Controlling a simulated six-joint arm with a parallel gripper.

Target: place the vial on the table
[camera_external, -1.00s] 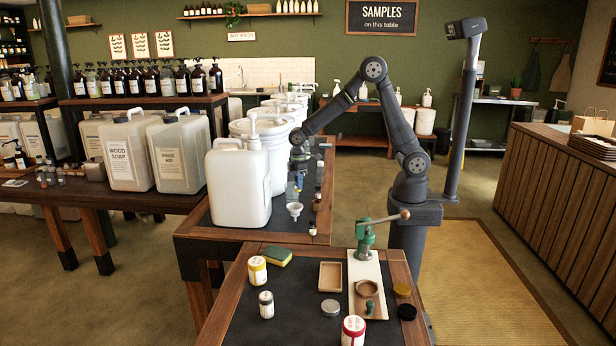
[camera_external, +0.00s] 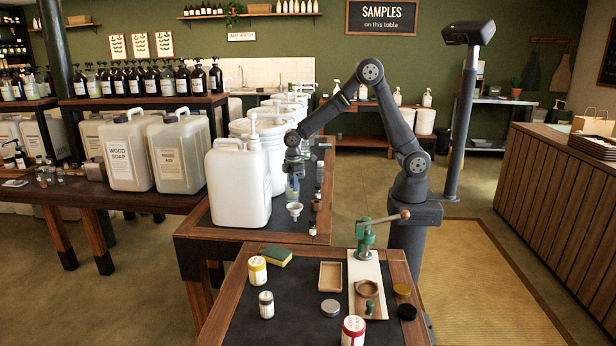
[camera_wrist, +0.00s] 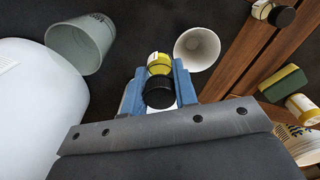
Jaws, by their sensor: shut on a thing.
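The vial (camera_wrist: 159,64) has a yellow label and a black cap that faces the wrist camera. My gripper (camera_wrist: 159,82) is shut on it, with a blue finger on each side. In the external view, my gripper (camera_external: 292,187) points down beside the white jug, above the dark-topped back table (camera_external: 270,232). The vial is too small to make out clearly there. I cannot tell whether the vial touches the table top.
The white jug (camera_external: 238,185) stands close to the left. In the wrist view, a grey cup (camera_wrist: 80,43) lies up left and a white open vessel (camera_wrist: 197,48) right of the vial. A sponge (camera_external: 277,257) and several jars are on the front table (camera_external: 235,318).

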